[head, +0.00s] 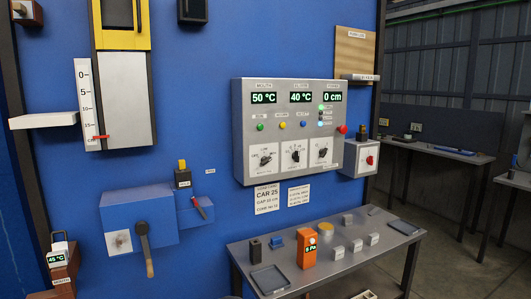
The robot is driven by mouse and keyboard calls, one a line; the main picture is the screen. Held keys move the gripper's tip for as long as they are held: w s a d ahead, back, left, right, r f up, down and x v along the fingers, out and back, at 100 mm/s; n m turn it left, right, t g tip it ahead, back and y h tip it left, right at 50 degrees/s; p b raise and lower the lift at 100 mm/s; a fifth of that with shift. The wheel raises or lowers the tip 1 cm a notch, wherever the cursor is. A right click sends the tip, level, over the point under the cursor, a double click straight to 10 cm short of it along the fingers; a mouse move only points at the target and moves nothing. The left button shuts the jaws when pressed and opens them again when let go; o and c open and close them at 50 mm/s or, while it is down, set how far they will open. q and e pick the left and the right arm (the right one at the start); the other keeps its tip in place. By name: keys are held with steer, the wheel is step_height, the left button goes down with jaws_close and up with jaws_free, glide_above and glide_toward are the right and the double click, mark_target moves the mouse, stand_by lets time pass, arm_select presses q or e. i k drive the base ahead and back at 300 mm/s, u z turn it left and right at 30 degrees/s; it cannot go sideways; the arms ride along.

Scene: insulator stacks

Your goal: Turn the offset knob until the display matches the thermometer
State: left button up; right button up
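A grey control panel (290,130) hangs on the blue wall. Its left display (263,98) reads 50 °C, its middle display (301,97) 40 °C and its right display (333,97) 0 cm. Below them are a left knob (265,160), a middle knob (296,156) and a right knob (322,153); their labels are too small to read, so I cannot tell which is the offset knob. A small device (57,258) at the lower left, apparently the thermometer, reads 45 °C. Neither of my grippers is in view.
A grey table (340,262) below the panel holds an orange meter (310,250), a dark tray (270,279) and several small blocks. A blue box with a lever (145,250) juts from the wall at left. A small box with a red knob (369,160) adjoins the panel's right.

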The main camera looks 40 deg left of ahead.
mark_target(295, 155)
steer(key=u, duration=0.6)
steer(key=i, duration=1.25)
steer(key=u, duration=0.8)
steer(key=k, duration=0.85)
steer(key=u, duration=0.2)
steer(key=i, duration=0.9)
steer(key=z, duration=0.1)
